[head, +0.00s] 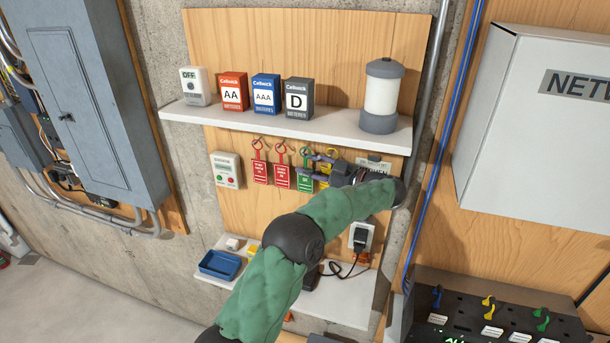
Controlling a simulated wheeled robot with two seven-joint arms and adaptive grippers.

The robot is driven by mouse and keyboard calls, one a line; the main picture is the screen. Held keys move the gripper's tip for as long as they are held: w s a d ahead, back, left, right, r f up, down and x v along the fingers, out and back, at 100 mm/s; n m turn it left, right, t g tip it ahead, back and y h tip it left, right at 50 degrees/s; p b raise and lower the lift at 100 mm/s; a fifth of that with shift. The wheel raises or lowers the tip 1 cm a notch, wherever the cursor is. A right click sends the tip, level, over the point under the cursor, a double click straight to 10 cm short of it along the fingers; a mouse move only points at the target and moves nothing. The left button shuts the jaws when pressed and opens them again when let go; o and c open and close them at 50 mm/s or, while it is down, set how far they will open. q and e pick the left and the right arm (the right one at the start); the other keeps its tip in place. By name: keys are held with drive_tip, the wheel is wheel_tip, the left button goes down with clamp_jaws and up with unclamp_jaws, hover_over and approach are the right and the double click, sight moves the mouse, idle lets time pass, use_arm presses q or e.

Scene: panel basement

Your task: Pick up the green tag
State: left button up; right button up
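The green tag (305,183) hangs from a hook on the wooden panel, below the upper shelf, to the right of two red tags. A yellow tag (326,168) hangs just to its right, partly hidden by my gripper. My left gripper (312,165) is at the green tag's right side, pointing left, with its fingers apart, one above the other. Whether the fingers touch the tag is too small to tell. My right gripper is not in view.
Red tags (260,172) (282,176) hang close by on the left. The upper shelf (290,123), with battery boxes and a lantern (382,95), juts out above. A lower shelf (335,303) holds a blue tray (220,264). A plugged outlet (361,236) is below my wrist.

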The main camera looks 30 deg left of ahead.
use_arm(q)
clamp_jaws()
idle(0.4)
